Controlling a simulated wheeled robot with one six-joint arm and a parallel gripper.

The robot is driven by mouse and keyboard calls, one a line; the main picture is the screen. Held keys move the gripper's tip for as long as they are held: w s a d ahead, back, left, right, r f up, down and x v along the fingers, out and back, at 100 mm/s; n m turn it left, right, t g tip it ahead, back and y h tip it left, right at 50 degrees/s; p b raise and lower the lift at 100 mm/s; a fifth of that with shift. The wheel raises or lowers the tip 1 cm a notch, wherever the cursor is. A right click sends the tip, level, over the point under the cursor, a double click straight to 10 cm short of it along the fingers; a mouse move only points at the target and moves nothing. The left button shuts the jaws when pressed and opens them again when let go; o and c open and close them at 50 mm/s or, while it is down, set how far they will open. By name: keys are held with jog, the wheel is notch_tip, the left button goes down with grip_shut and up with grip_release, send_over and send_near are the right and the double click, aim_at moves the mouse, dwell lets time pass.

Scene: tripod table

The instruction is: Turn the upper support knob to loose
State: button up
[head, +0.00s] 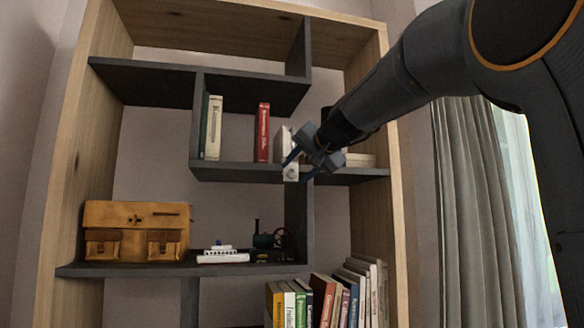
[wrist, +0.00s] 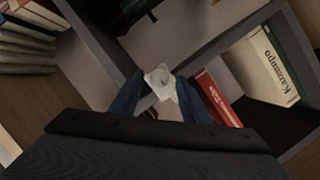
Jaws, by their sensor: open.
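The upper support knob (head: 290,173) is a small white piece at the front edge of the middle-upper shelf, below my gripper's tip in the head view. In the wrist view the white knob (wrist: 162,84) shows between my two blue fingers. My gripper (head: 301,167) is open, with a finger on either side of the knob; it also shows in the wrist view (wrist: 160,93). I cannot tell whether either finger touches the knob. The knob's pointing direction is too small to read.
A shelf unit (head: 75,170) with dark boards surrounds the knob. A red book (head: 262,132) and a pale book (head: 213,128) stand left of my gripper. Several books (head: 330,300) stand lower right.

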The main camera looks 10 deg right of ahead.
jog(key=shift+w+f, duration=0.1)
jog(key=shift+w, duration=0.15)
